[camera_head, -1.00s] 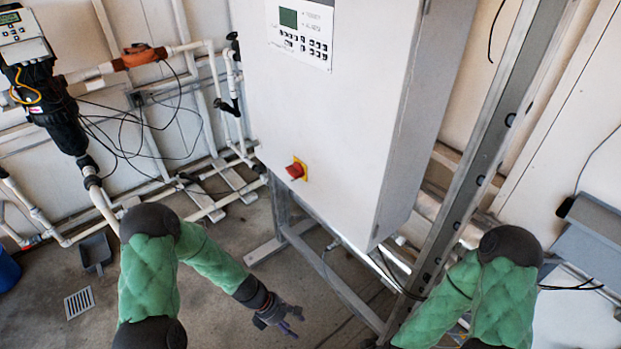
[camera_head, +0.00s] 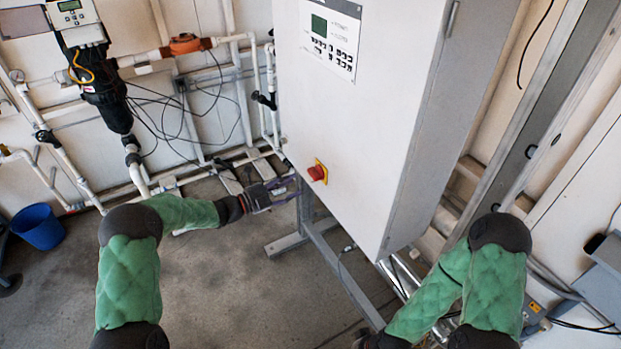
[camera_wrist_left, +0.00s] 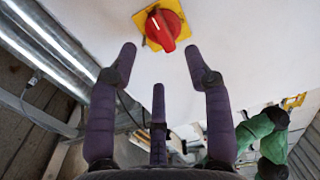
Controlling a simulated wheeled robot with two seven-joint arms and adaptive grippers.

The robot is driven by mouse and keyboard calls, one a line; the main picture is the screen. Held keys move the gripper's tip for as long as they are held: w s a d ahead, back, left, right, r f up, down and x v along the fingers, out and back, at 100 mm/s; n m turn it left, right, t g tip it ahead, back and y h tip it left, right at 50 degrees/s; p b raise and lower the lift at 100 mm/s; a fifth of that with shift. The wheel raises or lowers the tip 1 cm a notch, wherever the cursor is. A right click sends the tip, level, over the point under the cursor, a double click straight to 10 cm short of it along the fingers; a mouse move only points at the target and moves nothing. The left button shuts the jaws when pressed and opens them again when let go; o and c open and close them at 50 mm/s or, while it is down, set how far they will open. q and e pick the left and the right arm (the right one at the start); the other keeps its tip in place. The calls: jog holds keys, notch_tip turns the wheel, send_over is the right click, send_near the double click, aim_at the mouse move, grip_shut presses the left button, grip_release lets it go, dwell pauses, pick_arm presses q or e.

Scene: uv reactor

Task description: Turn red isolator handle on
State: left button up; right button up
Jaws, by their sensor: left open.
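The red isolator handle (camera_head: 317,173) sits on a yellow plate low on the front of the white cabinet (camera_head: 345,135). In the left wrist view the red handle (camera_wrist_left: 163,28) is just beyond my fingertips, near the top, between the two outer fingers. My left gripper (camera_head: 290,189) is open and empty, left of the handle and slightly below it in the head view. It also shows open in the left wrist view (camera_wrist_left: 160,65), apart from the handle. My right arm shows at the lower right, but its gripper cannot be made out.
The cabinet stands on a grey metal frame (camera_head: 335,268). White pipes (camera_head: 245,100) and loose black cables run along the left wall. A blue bucket (camera_head: 38,228) stands on the floor at the far left. Open floor lies below my left arm.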

aim_at(322, 171)
pick_arm(q)
jog(key=b+x, duration=0.1)
jog(key=x, duration=0.7)
grip_shut()
